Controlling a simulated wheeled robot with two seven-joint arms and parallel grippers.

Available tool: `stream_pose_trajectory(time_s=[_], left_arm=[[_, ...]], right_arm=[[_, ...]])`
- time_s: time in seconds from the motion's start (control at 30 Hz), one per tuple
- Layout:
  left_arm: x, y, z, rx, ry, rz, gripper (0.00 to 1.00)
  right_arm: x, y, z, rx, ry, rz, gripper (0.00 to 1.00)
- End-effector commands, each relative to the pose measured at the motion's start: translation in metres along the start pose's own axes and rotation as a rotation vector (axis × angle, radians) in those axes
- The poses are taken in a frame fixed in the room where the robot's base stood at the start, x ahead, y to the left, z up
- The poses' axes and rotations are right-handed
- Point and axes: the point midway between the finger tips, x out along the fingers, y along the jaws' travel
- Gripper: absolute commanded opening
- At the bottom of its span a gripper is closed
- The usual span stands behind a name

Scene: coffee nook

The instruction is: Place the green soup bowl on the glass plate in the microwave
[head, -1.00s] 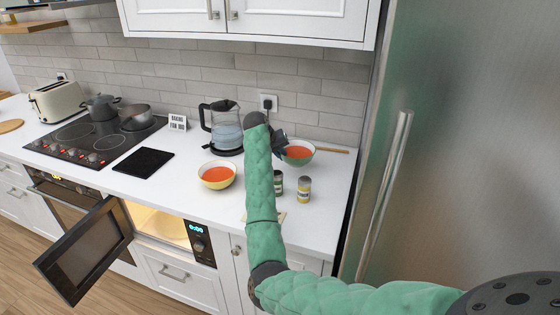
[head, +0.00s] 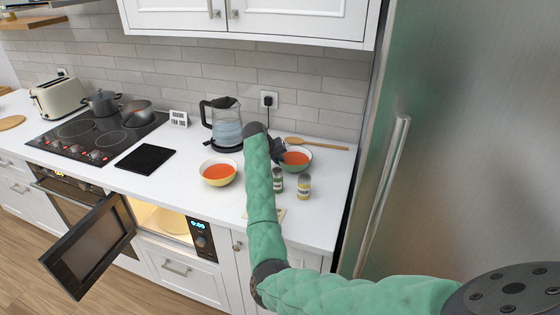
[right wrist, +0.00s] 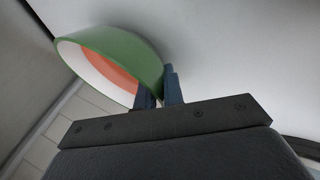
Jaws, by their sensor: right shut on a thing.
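The green soup bowl (head: 296,160) holds orange soup and is at the right end of the white counter. It also shows in the right wrist view (right wrist: 135,58), with its rim at the fingers. My right gripper (head: 277,148) is shut on its left side; whether the bowl touches the counter is hard to tell. The microwave (head: 201,238) is built in below the counter, its dark door (head: 88,247) swung open to the left. The glass plate (head: 172,222) shows partly inside its lit cavity. My left gripper is out of view.
A yellow bowl of soup (head: 219,173) stands left of my right arm. Two small jars (head: 304,187) stand in front of the green bowl, a wooden spoon (head: 325,145) behind it. A kettle (head: 226,124) is near the wall. The fridge (head: 450,150) bounds the right.

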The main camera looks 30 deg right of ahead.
Motion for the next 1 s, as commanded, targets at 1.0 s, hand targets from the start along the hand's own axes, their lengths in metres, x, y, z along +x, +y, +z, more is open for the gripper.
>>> stream_pose_trajectory(time_s=[1.0], left_arm=[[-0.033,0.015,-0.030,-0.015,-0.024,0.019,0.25]], right_arm=[[-0.068,-0.001,-0.001,0.002,0.004,-0.001,0.32]])
